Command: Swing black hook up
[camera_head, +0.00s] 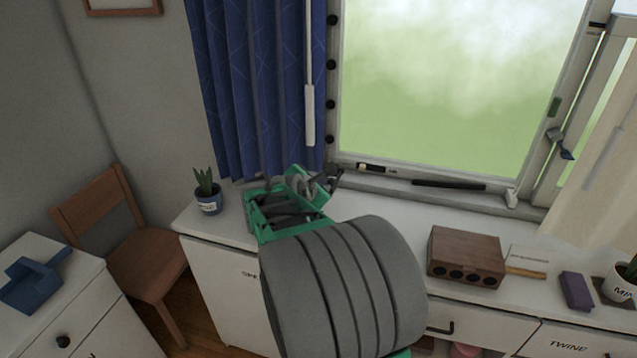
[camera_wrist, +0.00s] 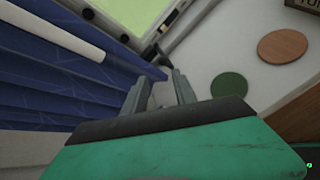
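I cannot single out the black hook with certainty. A dark latch-like piece (camera_head: 562,150) hangs on the right side of the window frame, far from my gripper. Several black round fittings (camera_head: 331,65) run down the left side of the frame. My gripper (camera_head: 330,180) is at the window's lower left corner, beside the blue curtain (camera_head: 262,80). In the wrist view its two fingers (camera_wrist: 158,80) stand apart with a gap between them. They point toward the dark corner where curtain and sill meet. Small details there are too dark to tell.
A black bar (camera_head: 448,185) lies along the window sill. On the white counter stand a potted plant (camera_head: 208,198), a brown box (camera_head: 466,257) and a purple block (camera_head: 576,291). A wooden disc (camera_wrist: 283,46) and a green disc (camera_wrist: 229,86) lie near my gripper. A chair (camera_head: 145,260) stands left.

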